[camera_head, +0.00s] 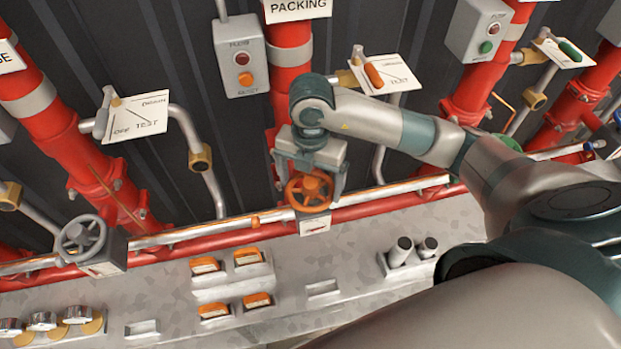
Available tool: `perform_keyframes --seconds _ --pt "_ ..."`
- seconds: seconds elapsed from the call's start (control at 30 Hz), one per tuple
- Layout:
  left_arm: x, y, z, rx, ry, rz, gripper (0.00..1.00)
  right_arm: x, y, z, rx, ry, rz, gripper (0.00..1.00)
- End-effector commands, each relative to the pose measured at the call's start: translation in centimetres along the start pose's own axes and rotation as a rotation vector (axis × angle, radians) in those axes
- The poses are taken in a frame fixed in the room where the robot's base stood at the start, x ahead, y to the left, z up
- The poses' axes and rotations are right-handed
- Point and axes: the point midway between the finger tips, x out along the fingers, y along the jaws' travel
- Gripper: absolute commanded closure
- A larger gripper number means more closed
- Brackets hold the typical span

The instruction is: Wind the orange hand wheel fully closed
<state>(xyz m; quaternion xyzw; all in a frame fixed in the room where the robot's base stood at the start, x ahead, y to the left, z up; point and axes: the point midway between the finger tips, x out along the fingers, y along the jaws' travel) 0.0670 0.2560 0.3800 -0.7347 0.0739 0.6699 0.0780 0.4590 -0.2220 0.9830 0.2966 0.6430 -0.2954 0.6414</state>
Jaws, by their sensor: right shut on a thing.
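The orange hand wheel (311,190) sits on a valve on the horizontal pipe run, near the middle of the head view. A small label plate (314,225) is just below it. My right gripper (309,188) comes down from above with a finger on each side of the wheel, shut on it. The gripper body covers what lies directly behind and above the wheel. My right arm comes in from the right side of the picture. My left gripper is not in view.
A grey hand wheel (82,237) stands at the left on the same pipe run. Red vertical pipes (88,165) and a grey button box (240,58) are behind. Orange-topped blocks (247,257) and black-capped cylinders (401,251) stand on the metal ledge (350,260) below.

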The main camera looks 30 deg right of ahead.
Motion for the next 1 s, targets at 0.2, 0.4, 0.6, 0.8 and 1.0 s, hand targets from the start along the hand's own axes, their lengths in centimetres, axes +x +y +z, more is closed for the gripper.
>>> perform_keyframes --seconds 0.2,0.4,0.6,0.8,1.0 --pt "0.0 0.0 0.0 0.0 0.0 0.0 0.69 0.0 -0.1 0.1 0.004 -0.003 -0.005 0.47" --pt "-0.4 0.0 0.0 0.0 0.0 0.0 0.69 -0.1 -0.1 0.1 0.053 -0.002 -0.005 0.47" --pt "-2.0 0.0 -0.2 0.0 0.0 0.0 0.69 -0.3 -0.1 0.1 0.271 -0.001 -0.006 0.47" --pt "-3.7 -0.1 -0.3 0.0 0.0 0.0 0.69 -0.3 -0.1 0.1 0.523 -0.002 -0.005 0.47" --pt "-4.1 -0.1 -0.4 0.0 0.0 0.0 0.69 0.1 -0.1 0.2 0.66 -0.004 -0.003 0.01"
